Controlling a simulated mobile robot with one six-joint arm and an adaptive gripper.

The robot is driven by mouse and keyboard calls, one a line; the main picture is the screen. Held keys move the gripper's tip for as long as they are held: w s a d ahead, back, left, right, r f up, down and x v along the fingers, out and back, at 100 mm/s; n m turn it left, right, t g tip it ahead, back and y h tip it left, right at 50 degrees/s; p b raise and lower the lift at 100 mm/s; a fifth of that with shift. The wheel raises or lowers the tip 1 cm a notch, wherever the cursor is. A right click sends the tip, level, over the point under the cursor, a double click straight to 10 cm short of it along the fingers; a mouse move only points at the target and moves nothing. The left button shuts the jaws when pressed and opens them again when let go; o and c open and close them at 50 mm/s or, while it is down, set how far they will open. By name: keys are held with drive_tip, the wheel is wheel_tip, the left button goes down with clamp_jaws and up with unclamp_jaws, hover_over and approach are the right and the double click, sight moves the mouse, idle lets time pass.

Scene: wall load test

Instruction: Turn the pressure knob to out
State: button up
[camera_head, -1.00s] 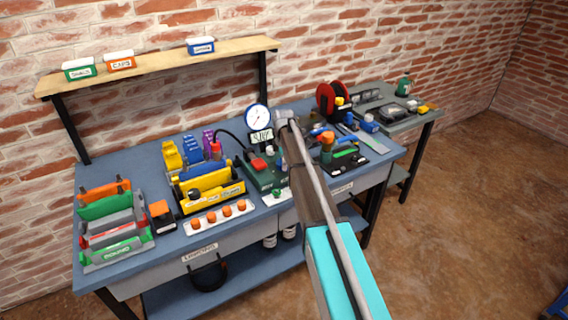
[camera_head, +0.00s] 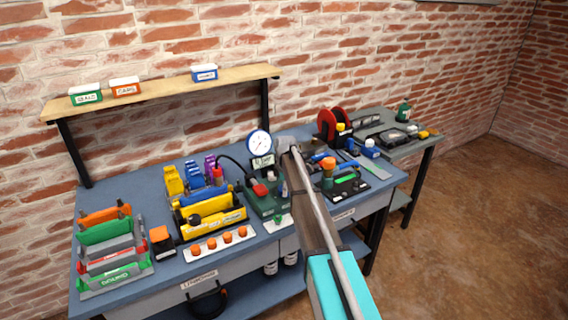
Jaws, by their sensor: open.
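A green test unit (camera_head: 266,205) stands at the middle of the bench, with a round white gauge (camera_head: 259,143) with a blue rim at its back and a small labelled display (camera_head: 263,162) below the gauge. A red knob-like part (camera_head: 260,190) sits on top of the unit. I cannot tell which part is the pressure knob; it may be hidden behind my arm. My gripper (camera_head: 285,146) is at the far end of my arm, just right of the gauge in the picture. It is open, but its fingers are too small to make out. I see nothing held in it.
Coloured bins and racks (camera_head: 112,240) crowd the left of the blue bench (camera_head: 150,195). A row of orange knobs (camera_head: 211,244) lies along the front. Red reels (camera_head: 333,127) and a dark device with a green strip (camera_head: 346,183) stand right of my arm.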

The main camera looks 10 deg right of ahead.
drive_tip(key=m, duration=1.4)
drive_tip(key=shift+s+m+t, duration=0.1)
drive_tip(key=shift+m+t, duration=0.2)
drive_tip(key=m, duration=0.9)
drive_tip(key=shift+a+m, duration=0.1)
drive_tip(key=shift+m, duration=0.2)
drive_tip(key=m, duration=0.5)
drive_tip(key=shift+t, duration=0.3)
drive_tip(key=m, duration=1)
drive_tip(key=shift+r+h+p, duration=0.3)
drive_tip(key=shift+r+p, duration=0.1)
wheel_tip(320, 180, up, 13)
drive_tip(key=p, duration=1.3)
drive_tip(key=shift+s+a, duration=0.2)
drive_tip(key=shift+a, duration=0.05)
idle(0.4)
